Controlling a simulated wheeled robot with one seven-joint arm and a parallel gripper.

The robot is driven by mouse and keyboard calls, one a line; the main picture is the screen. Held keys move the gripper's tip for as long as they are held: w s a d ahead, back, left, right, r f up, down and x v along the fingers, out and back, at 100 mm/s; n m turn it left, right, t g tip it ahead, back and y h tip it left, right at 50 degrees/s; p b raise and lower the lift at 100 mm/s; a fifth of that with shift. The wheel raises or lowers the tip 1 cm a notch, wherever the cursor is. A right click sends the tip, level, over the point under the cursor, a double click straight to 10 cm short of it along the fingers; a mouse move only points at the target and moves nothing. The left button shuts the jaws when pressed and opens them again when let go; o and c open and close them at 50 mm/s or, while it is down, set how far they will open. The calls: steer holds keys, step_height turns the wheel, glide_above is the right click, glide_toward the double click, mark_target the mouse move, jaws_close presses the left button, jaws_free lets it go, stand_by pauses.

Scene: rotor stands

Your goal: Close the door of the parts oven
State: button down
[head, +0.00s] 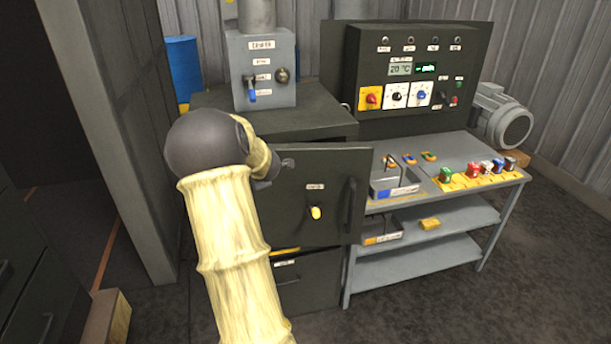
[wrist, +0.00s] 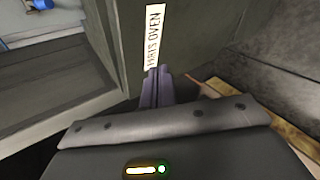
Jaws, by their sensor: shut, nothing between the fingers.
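The parts oven is the dark cabinet (head: 330,120) in the middle of the head view. Its dark door (head: 300,215) stands forward of the body and looks partly open, with an upright bar handle (head: 350,205) on the right, a small label and a yellow piece. In the wrist view, my gripper (wrist: 157,75) is shut and empty, its fingertips just below a "PARTS OVEN" label (wrist: 154,35) on a dark panel. I cannot tell whether they touch it. In the head view my arm hides most of the gripper and the door's left side.
A grey switch box (head: 262,85) with a blue lever stands on the oven. A grey workbench (head: 460,160) with small coloured parts stands to the right, below a control panel (head: 410,75). A wooden block (head: 107,318) lies at lower left. Floor is clear at lower right.

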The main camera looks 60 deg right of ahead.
steer(key=s+a+f+m+g+y+b, duration=0.2)
steer(key=a+m, duration=0.6)
steer(key=a, duration=1.8)
steer(key=s+a+f+m+g+y, duration=0.2)
steer(key=s+a, duration=0.5)
steer(key=a, duration=0.3)
steer(key=s+a+f+m+g+y, duration=0.2)
steer(key=s+a, duration=0.4)
steer(key=a, duration=0.3)
steer(key=shift+s+a+f+m, duration=0.3)
steer(key=shift+s+a+f, duration=0.1)
steer(key=shift+f, duration=0.35)
